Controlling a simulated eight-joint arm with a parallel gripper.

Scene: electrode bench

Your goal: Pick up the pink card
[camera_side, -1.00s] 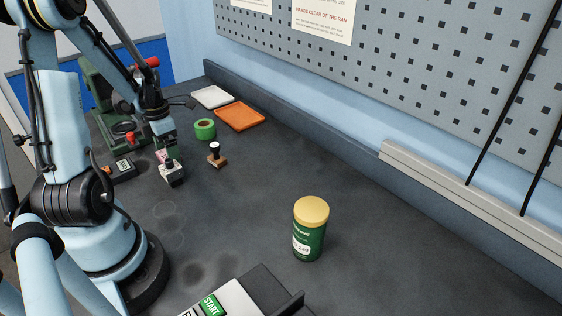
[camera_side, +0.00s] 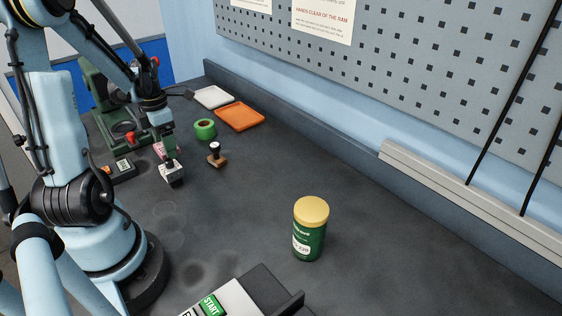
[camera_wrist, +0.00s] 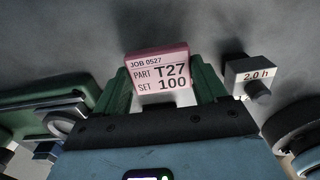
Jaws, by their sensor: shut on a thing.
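In the side view my gripper (camera_side: 170,148) is low over the left part of the bench. There the card (camera_side: 158,149) shows only as a small pink patch beside the fingers, partly hidden. Its height above the bench is hard to tell.
A small box with a knob, labelled 2.0 h (camera_wrist: 250,74), stands close right of my gripper. A wooden stamp (camera_side: 216,156), green tape roll (camera_side: 205,129), orange tray (camera_side: 240,117) and white tray (camera_side: 213,97) lie beyond. A green yellow-lidded jar (camera_side: 310,233) stands nearer. The bench middle is clear.

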